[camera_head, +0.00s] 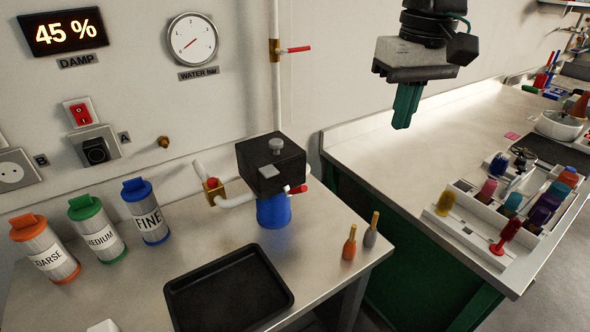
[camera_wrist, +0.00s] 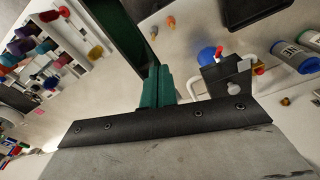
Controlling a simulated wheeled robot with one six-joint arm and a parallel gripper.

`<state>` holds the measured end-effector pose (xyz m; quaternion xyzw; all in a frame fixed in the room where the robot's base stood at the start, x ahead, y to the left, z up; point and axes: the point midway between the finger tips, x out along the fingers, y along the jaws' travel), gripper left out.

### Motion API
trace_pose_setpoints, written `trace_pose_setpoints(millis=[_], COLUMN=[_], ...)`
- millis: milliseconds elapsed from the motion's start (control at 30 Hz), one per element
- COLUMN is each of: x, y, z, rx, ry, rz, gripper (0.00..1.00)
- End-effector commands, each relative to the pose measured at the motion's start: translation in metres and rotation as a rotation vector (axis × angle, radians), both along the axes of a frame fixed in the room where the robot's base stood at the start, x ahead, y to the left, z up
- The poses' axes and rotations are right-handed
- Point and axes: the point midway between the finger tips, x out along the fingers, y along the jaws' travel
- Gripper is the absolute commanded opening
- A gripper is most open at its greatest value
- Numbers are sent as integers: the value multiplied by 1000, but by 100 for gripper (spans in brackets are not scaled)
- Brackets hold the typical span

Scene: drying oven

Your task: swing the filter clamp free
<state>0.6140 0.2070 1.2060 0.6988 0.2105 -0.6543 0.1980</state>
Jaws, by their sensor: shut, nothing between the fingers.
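The filter housing has a black block head (camera_head: 265,168) with a blue bowl (camera_head: 274,212) under it, standing upright at the back of the near bench. A round grey knob (camera_head: 277,145) and a small grey plate (camera_head: 269,172) show on the head; I cannot tell which part is the clamp. In the wrist view the black head (camera_wrist: 218,78) and blue bowl (camera_wrist: 206,56) show right of the fingers. My gripper (camera_head: 401,127) has teal fingers, shut and empty, high in the air to the right of the filter. It also shows in the wrist view (camera_wrist: 155,72).
A red-handled valve (camera_head: 213,190) joins the pipe left of the filter; another red handle (camera_head: 296,189) is at its right. COARSE, MEDIUM and FINE cartridges (camera_head: 145,212) stand left. A black tray (camera_head: 229,291) lies in front. Two small bottles (camera_head: 349,244) stand right.

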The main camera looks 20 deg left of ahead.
Motion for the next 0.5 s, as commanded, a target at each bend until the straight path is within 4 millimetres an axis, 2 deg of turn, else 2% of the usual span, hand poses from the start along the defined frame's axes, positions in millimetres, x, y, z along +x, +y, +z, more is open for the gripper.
trace_pose_setpoints(millis=[33,100,200,333,400,500], x=[8,14,15,13,11,11], y=[38,81,132,173,183,189], z=[-2,-4,-8,-14,-16,-22], rx=[-5,-8,-11,-14,-14,-15], ry=[8,12,15,18,18,20], rz=[60,125,199,258,272,280], gripper=[0,0,0,0,0,0])
